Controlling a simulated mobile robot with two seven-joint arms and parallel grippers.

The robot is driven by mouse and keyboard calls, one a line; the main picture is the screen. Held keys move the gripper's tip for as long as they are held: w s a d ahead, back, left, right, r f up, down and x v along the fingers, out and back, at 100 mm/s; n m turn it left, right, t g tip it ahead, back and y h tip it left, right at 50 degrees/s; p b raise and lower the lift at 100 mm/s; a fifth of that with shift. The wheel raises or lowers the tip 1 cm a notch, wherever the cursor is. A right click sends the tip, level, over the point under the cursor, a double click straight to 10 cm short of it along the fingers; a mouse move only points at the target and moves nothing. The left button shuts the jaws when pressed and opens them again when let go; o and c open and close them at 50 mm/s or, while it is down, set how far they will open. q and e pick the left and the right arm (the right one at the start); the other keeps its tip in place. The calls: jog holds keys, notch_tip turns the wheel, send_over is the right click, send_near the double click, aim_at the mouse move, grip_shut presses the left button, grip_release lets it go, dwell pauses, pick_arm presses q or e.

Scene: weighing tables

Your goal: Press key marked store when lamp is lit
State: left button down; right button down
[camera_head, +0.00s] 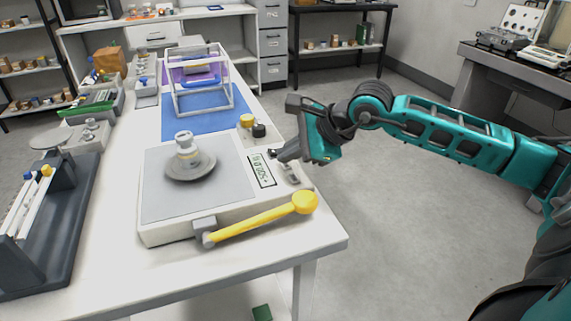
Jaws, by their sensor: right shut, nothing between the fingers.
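A white weighing scale (160,225) stands on the near table, with a grey plate on top. A round metal dish (203,170) sits on the plate and holds a metal weight (184,142). The scale's display (263,172) shows dark digits, too small to read surely. My right gripper (277,156) is shut and empty, reaching in from the right, with its tips low over the panel beside the display. I cannot tell whether the tips touch a key. Small grey parts (292,177) show beside the display. The store marking and the lamp's state cannot be made out. My left gripper is out of view.
A yellow lever (250,219) with a ball end runs along the scale's near side. A yellow-capped and a black-capped item (259,130) stand just behind the scale. A clear-sided frame (201,84) stands on a blue mat (195,117). A dark rack (60,215) is at left.

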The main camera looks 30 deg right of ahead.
aim_at(289, 166)
jog(key=shift+f+b, duration=0.35)
jog(key=shift+r, duration=0.1)
dwell(0.5)
jog(key=shift+r+p, duration=0.35)
jog(key=shift+r, duration=0.4)
jog(key=shift+r+p, duration=1.45)
jog(key=shift+r, duration=1.1)
jog(key=shift+f, duration=0.1)
